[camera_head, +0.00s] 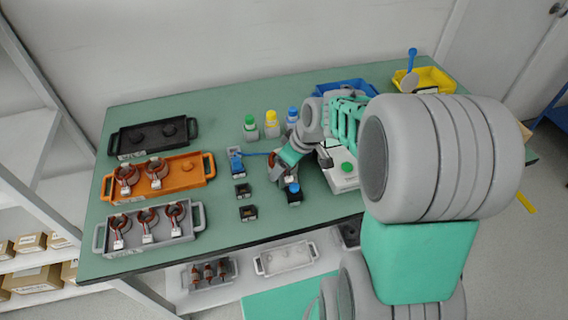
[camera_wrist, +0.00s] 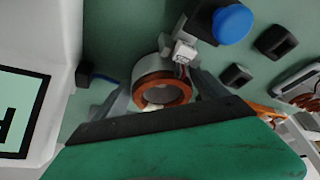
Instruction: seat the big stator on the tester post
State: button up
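The stator (camera_wrist: 162,92), a copper-wound ring with a pale outer shell and a white connector block (camera_wrist: 184,52), sits between the two fingers of my gripper (camera_wrist: 160,94) in the wrist view. The fingers look closed against its sides. In the head view, my gripper (camera_head: 281,167) is left of the white tester box (camera_head: 345,178) with a green button, and the stator is mostly covered. I cannot make out the post; it may be hidden under the stator. I cannot tell whether the stator touches anything below. A blue button (camera_wrist: 232,23) stands close to the connector block.
Black (camera_head: 118,148), orange (camera_head: 197,180) and grey (camera_head: 190,230) trays stand at left; the orange and grey hold stators. A blue clamp-like device (camera_head: 236,160) and black blocks (camera_head: 242,190) lie nearby. Bottles (camera_head: 271,125) and blue and yellow bins (camera_head: 436,76) stand behind.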

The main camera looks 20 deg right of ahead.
jog(key=o, duration=0.3)
jog(key=shift+f, duration=0.1)
jog(key=shift+s, duration=0.1)
jog(key=v, duration=0.8)
